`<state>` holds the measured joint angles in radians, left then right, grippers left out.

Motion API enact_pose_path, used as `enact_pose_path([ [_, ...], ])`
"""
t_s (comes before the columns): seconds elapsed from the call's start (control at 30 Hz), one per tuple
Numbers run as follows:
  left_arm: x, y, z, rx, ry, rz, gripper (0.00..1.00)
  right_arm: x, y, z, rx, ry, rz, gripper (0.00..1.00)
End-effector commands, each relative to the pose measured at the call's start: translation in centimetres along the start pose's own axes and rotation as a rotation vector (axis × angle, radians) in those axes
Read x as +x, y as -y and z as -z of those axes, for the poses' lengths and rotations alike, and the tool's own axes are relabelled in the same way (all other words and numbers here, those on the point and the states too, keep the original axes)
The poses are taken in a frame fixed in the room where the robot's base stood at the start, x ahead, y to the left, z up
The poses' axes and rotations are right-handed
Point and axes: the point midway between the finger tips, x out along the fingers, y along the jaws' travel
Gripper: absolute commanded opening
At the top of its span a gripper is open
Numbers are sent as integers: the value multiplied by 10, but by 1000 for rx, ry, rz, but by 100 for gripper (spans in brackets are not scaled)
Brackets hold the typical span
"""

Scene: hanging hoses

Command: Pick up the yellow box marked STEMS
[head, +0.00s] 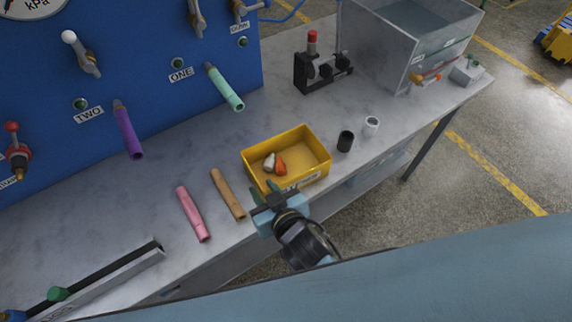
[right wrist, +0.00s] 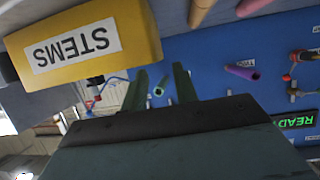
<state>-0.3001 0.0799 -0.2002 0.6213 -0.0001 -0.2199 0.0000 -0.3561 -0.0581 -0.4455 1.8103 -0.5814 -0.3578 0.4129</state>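The yellow box (head: 252,170) is an open-topped tray on the grey bench, near its front edge. A white piece and an orange piece lie inside it. In the right wrist view the box (right wrist: 130,25) fills the upper left, and its white STEMS label appears upside down. My right gripper (head: 268,190) is close to the box's front left side in the head view. In the right wrist view my right gripper (right wrist: 160,85) has its two green fingers apart with nothing between them; the box is off to one side. I cannot make out my left gripper.
A tan hose (head: 228,194) and a pink hose (head: 193,214) lie left of the box. A black cup (head: 345,141) and a white cup (head: 371,126) stand to its right. A blue panel (head: 140,60) with hanging hoses rises behind. A grey rail (head: 120,275) lies at front left.

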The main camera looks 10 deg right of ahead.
Motion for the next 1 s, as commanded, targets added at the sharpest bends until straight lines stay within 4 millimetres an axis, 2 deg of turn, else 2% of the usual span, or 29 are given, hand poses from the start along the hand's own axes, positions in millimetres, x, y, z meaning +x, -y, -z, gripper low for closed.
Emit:
enact_pose_path([
  [0.03,1,0,0,0,-1,0,50,8,0,0,-1,0,0,29],
  [0.27,1,0,1,0,-1,1,50,23,0,0,-1,0,0,29],
  [0.6,4,1,0,-1,0,1,50,66,0,0,-1,1,1,29],
  [0.87,4,1,0,-1,0,1,50,69,0,0,0,1,1,29],
  [0.9,4,1,0,-1,0,1,50,69,0,0,0,1,1,28],
  [1.0,4,0,0,0,0,1,50,68,0,0,0,1,1,15],
])
